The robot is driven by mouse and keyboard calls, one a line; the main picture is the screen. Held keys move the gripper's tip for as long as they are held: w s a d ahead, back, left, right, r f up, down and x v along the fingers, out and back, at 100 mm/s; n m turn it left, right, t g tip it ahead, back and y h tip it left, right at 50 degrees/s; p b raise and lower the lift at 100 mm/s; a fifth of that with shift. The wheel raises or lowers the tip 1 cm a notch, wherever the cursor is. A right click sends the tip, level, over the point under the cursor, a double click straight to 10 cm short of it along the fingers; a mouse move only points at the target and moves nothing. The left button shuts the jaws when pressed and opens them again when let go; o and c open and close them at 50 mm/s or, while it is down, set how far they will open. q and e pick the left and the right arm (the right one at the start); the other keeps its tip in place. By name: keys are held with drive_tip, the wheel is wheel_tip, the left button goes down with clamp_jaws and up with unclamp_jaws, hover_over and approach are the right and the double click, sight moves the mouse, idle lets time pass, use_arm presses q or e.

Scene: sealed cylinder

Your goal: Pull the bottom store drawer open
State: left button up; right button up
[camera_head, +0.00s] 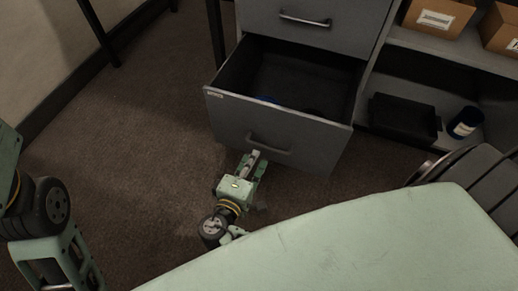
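The bottom drawer (262,132) of a grey metal cabinet stands pulled well out, its inside open to view. A small label is at the left top of its front. Its dark bar handle (268,144) is on the drawer front. My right gripper (257,159) is low in front of the drawer, its fingertips close to the left part of the handle. I cannot tell whether its fingers touch or close around the handle. My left arm shows at the left edge; its gripper is out of view.
The drawer above (306,20) is shut. Shelves at right hold cardboard boxes (438,17), a black bin (403,117) and a blue can (465,122). Carpet left of the drawer is clear.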

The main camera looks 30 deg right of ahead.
drive_tip(key=shift+v, duration=2.4)
